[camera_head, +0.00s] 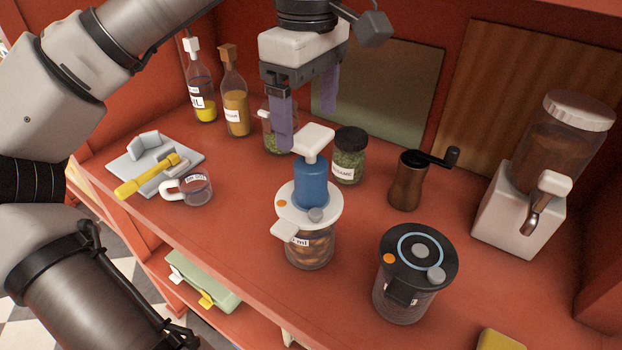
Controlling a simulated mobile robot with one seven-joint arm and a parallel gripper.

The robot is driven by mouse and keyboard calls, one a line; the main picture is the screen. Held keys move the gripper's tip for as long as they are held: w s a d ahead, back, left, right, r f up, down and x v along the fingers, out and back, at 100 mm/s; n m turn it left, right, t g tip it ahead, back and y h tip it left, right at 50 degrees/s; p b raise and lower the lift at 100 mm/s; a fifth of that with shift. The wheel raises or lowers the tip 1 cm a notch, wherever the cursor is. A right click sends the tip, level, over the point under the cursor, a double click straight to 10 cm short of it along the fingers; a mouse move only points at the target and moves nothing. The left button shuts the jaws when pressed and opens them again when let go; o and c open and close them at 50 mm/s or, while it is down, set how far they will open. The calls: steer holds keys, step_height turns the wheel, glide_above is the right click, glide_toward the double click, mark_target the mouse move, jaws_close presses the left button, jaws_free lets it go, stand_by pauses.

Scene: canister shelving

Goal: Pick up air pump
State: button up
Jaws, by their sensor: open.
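The air pump (311,183) has a blue body and a white T-shaped handle. It stands upright on the white lid (330,213) of a glass canister (310,248) with brown contents. My gripper (306,127) hangs just above and behind the pump handle, with its two purple fingers spread apart. The left finger's tip overlaps the handle's left end in the picture; I cannot tell whether they touch. Nothing shows between the fingers.
A sesame jar (349,157) and a green-filled jar (273,135) stand close behind. A brown grinder (408,182), a black-lidded canister (411,275) and a dispenser (536,185) are to the right. A glass cup (197,187), yellow-handled tool (147,177) and bottles (235,95) are left.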

mark_target(311, 134)
steer(key=shift+d+f+p, duration=0.15)
steer(key=shift+f+p, duration=0.35)
steer(key=shift+f, duration=1.65)
steer(key=shift+c, duration=0.3)
steer(key=shift+r, duration=0.1)
steer(key=c, duration=1.6)
